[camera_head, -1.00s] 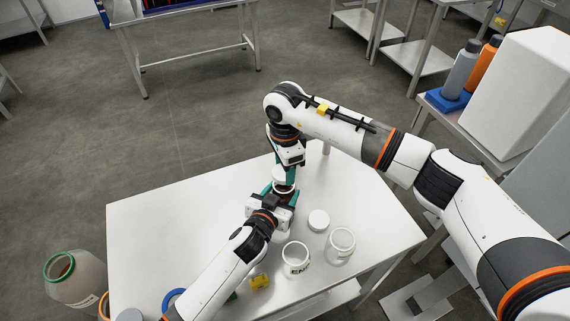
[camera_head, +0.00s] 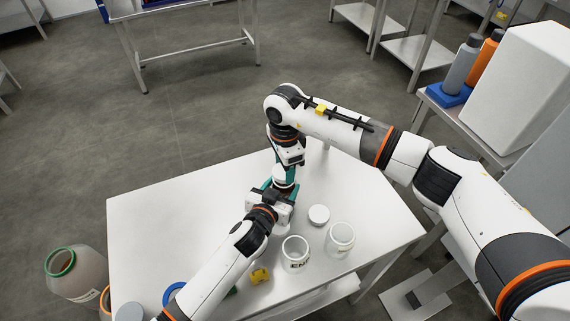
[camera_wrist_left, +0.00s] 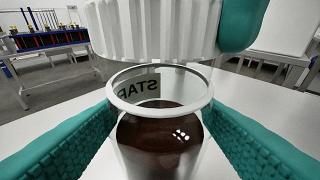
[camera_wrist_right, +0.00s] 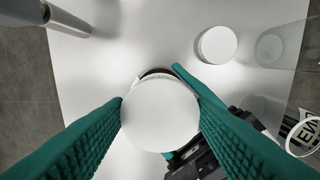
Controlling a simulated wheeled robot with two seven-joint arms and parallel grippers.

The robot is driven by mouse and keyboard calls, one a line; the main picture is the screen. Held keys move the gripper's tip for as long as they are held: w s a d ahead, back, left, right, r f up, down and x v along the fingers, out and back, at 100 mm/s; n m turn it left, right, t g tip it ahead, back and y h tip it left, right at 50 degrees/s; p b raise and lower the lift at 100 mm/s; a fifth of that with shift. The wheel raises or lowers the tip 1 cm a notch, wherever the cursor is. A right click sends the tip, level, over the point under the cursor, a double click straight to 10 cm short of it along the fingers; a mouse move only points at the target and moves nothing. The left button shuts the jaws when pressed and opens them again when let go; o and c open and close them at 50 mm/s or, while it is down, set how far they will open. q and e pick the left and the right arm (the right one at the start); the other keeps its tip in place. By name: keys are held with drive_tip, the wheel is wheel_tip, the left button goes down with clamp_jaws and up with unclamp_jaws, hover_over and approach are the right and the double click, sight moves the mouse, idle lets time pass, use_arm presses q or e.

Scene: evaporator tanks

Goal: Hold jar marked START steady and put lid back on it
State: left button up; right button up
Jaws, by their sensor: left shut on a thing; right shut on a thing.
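The START jar (camera_wrist_left: 160,140) is clear, open-topped and upright, with dark brown contents. Its lettering shows reversed through the glass in the left wrist view. My left gripper (camera_head: 281,191) is shut around the jar, one teal finger on each side. My right gripper (camera_head: 285,171) points down from above, shut on a white ribbed lid (camera_wrist_left: 155,30). The lid hangs just above the jar's rim, with a narrow gap between them. In the right wrist view the lid (camera_wrist_right: 160,114) covers most of the mouth, and some brown shows past its upper edge.
Another white lid (camera_head: 319,215) lies flat on the table (camera_head: 180,225). An open END jar (camera_head: 296,252) and another open jar (camera_head: 340,240) stand near the front right. A yellow object (camera_head: 260,276) lies near the front edge.

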drive_tip(key=shift+f, duration=0.55)
